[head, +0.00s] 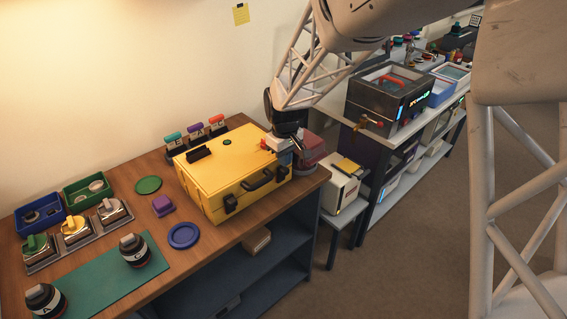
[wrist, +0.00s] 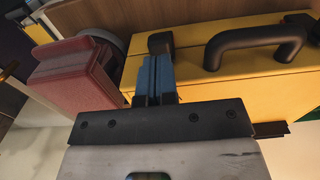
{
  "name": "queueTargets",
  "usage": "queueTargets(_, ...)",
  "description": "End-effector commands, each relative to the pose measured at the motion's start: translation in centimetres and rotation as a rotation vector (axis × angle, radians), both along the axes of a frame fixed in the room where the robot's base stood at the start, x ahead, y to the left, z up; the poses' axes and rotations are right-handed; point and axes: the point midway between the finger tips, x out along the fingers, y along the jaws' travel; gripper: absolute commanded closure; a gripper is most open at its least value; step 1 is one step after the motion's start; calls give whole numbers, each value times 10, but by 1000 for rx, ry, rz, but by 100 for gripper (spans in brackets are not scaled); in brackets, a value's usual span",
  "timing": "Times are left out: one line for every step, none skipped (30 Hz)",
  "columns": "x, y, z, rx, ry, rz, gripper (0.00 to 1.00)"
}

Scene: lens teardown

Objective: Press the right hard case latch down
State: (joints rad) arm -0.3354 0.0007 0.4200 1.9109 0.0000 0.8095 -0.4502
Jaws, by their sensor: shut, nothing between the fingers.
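The yellow hard case (head: 222,158) lies closed on the wooden workbench, with a black handle (head: 258,180) on its front side. Its left latch (head: 230,202) is plain in the head view. The right latch is hidden behind my gripper (head: 285,160) there. In the wrist view the black right latch (wrist: 160,42) stands just beyond the blue fingertips of my gripper (wrist: 156,66). The fingers are shut and empty, and they point at the latch. I cannot tell whether they touch it. The handle (wrist: 250,46) and the other latch (wrist: 298,18) lie to the right.
A dark red object (head: 311,148) stands close beside the case, and in the wrist view it (wrist: 72,72) is left of my fingers. A blue round dish (head: 184,236) and a purple block (head: 162,206) lie left of the case. The bench edge runs just in front.

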Motion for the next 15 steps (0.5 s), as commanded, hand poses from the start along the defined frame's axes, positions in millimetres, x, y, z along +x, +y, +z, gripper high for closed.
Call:
queueTargets(0, 0, 3, 1, -1, 0, 100)
queueTargets(0, 0, 5, 1, -1, 0, 100)
queueTargets(0, 0, 7, 1, -1, 0, 100)
queueTargets(0, 0, 9, 0, 0, 0, 100)
queueTargets(0, 0, 11, 0, 0, 0, 100)
queueTargets(0, 0, 13, 0, 0, 0, 100)
queueTargets(0, 0, 15, 0, 0, 0, 100)
queueTargets(0, 0, 16, 0, 0, 0, 100)
queueTargets(0, 0, 19, 1, -1, 0, 100)
queueTargets(0, 0, 20, 1, -1, 0, 100)
queueTargets(0, 0, 22, 1, -1, 0, 100)
queueTargets(0, 0, 24, 1, -1, 0, 100)
queueTargets(0, 0, 26, 1, -1, 0, 100)
queueTargets(0, 0, 28, 0, 0, 0, 100)
queueTargets(0, 0, 30, 0, 0, 0, 100)
